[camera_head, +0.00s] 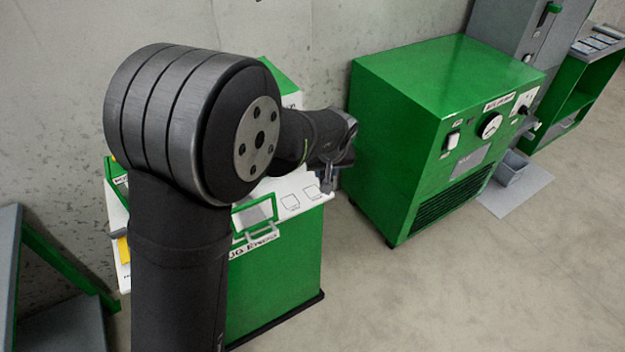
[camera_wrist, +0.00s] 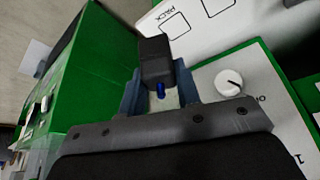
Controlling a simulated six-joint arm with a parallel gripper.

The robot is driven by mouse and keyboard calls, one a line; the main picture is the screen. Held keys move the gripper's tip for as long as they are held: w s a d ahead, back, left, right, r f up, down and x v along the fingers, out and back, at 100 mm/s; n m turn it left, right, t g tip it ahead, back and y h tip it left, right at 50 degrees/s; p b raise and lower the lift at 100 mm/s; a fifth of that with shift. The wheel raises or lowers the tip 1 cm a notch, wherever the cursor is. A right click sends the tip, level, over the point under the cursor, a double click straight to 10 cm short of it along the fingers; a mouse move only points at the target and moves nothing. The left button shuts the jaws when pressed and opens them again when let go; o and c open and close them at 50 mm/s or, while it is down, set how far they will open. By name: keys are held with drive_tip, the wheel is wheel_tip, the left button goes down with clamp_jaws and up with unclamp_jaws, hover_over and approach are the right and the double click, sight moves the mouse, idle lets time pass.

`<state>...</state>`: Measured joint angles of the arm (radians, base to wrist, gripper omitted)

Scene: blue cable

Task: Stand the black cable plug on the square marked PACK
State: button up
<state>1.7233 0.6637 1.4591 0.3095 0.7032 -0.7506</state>
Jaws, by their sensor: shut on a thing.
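In the wrist view the black cable plug (camera_wrist: 154,58) sits between the two blue fingers of my gripper (camera_wrist: 158,88), which is shut on it. A bit of blue cable (camera_wrist: 160,89) shows at its near end. The square marked PACK (camera_wrist: 174,26) is an outlined square on the white panel, just beyond the plug in the picture. The height of the plug above the panel cannot be told. In the head view my gripper (camera_head: 327,180) is over the right end of the white top of a green cabinet; the plug cannot be made out there.
A second outlined square (camera_wrist: 214,4) lies beside PACK. A white knob (camera_wrist: 229,82) stands on a panel right of my gripper. In the head view a large green machine (camera_head: 430,130) stands close to the right of my gripper. A handle (camera_head: 256,238) sticks out of the cabinet front.

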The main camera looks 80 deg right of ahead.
drive_tip(key=w+f, duration=0.1)
drive_tip(key=w+d+f, duration=0.2)
drive_tip(key=w, duration=0.1)
drive_tip(key=shift+w+d, duration=0.1)
drive_tip(key=shift+d, duration=0.15)
drive_tip(key=shift+f, duration=1.95)
drive_tip(key=o, duration=1)
drive_tip(key=shift+f, duration=0.15)
drive_tip(key=shift+a+r, duration=0.1)
drive_tip(key=shift+r, duration=0.3)
drive_tip(key=v, duration=1.1)
drive_tip(key=shift+a+r, duration=0.2)
